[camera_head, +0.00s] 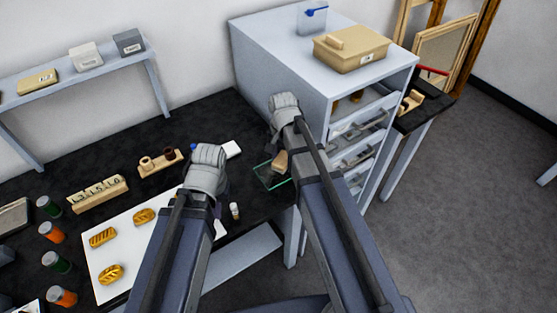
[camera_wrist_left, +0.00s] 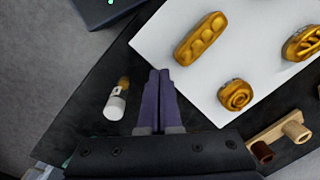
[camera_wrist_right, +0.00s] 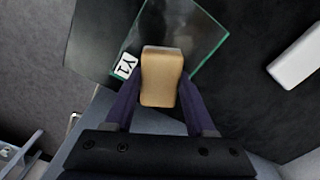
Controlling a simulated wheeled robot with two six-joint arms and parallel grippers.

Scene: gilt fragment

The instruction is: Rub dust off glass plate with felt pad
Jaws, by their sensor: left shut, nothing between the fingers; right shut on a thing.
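The glass plate (camera_head: 268,178) lies on the black table near its right end, by the cabinet. It also shows in the right wrist view (camera_wrist_right: 205,35), with a white label (camera_wrist_right: 125,66) at its corner. The tan felt pad (camera_wrist_right: 161,75) is between the fingers of my right gripper (camera_wrist_right: 158,100), over the edge of the plate; it also shows in the head view (camera_head: 280,160). I cannot tell whether the pad touches the glass. Dust is too faint to make out. My left gripper (camera_wrist_left: 158,80) is shut and empty beside the white sheet.
A white sheet (camera_head: 120,225) with gilt fragments lies left of my left gripper. The grey cabinet (camera_head: 280,85) rises behind the plate. A white block (camera_wrist_right: 298,58) lies nearby.

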